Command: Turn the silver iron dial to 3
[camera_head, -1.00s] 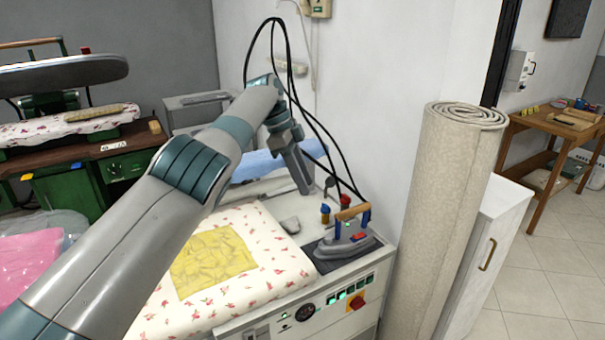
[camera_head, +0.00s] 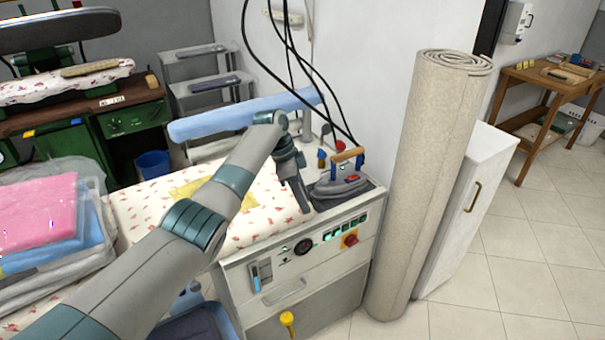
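The silver iron (camera_head: 338,190) stands on a dark pad at the right end of the ironing table. It has a wooden handle (camera_head: 346,155) with blue ends and a small red part (camera_head: 352,178) on its upper body. I cannot make out a dial or its numbers on the iron. My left gripper (camera_head: 304,208) points down just left of the iron, above the edge of the flowered pad. Its fingers show as one narrow shape, so I cannot tell whether they are open. I cannot tell whether it touches the iron. My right gripper is not in view.
The flowered pad (camera_head: 266,226) bears a yellow cloth (camera_head: 192,188), partly behind my arm. The table's front panel has a gauge, green switches and a red knob (camera_head: 350,240). Black cables hang behind the iron. A rolled carpet (camera_head: 427,170) stands close to the right. A blue sleeve board (camera_head: 215,121) lies behind.

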